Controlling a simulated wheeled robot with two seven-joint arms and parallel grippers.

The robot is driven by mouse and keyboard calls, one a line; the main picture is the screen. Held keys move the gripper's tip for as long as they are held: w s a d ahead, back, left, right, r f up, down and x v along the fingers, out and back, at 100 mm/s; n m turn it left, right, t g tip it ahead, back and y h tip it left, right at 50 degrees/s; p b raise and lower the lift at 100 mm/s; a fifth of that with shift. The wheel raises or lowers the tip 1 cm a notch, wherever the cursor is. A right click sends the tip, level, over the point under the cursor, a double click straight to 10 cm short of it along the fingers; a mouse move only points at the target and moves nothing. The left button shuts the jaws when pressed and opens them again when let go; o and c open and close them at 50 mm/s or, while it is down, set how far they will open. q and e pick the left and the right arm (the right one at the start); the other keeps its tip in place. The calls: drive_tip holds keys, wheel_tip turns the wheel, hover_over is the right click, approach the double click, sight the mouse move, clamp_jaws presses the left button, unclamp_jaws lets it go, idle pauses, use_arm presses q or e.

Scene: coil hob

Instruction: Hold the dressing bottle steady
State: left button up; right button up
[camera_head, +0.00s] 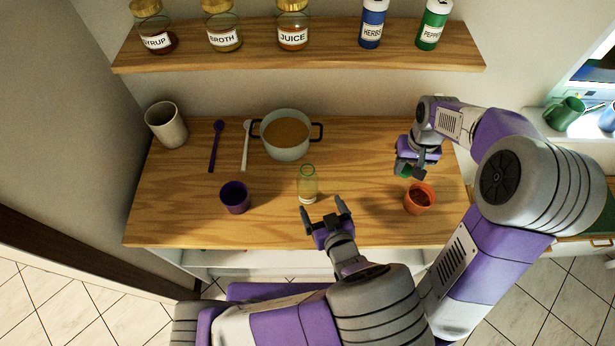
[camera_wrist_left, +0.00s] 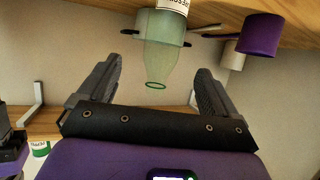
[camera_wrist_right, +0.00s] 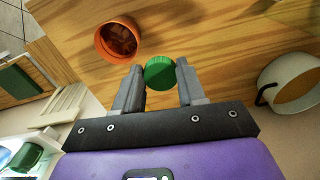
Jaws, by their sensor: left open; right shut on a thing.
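The dressing bottle (camera_head: 307,184) stands upright and uncapped at the front middle of the wooden counter. Its clear greenish neck and open mouth show in the left wrist view (camera_wrist_left: 165,62), with part of its label at the top edge. My left gripper (camera_head: 325,212) is open and empty, just in front of the bottle, its fingers pointing toward it and apart from it. My right gripper (camera_head: 411,172) is shut on a green cap (camera_wrist_right: 160,72), held above the counter behind the orange cup (camera_head: 419,198). The cap is partly hidden in the head view.
A pot of brown soup (camera_head: 286,134) stands behind the bottle. A purple cup (camera_head: 235,197) is left of it. A shelf (camera_head: 280,52) with jars hangs above.

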sight(312, 190)
drive_tip(key=shift+s, duration=0.1)
drive_tip(key=shift+f+b, duration=0.3)
use_arm(q)
drive_tip(key=b+x, duration=0.1)
drive_tip(key=x, duration=0.1)
drive_tip(key=b+x, duration=0.2)
drive_tip(key=x, duration=0.1)
drive_tip(key=shift+w+a+f+b, duration=0.1)
drive_tip(key=shift+w+f+b, duration=0.05)
drive_tip(key=shift+f+b, duration=0.2)
use_arm(e)
wheel_tip(312, 190, down, 4)
drive_tip(key=shift+r, duration=0.2)
use_arm(q)
drive_tip(key=shift+w+a+f, duration=0.15)
drive_tip(key=shift+w+a, duration=0.05)
drive_tip(key=shift+w, duration=0.4)
use_arm(e)
drive_tip(key=shift+f, duration=0.35)
drive_tip(key=shift+r, duration=0.1)
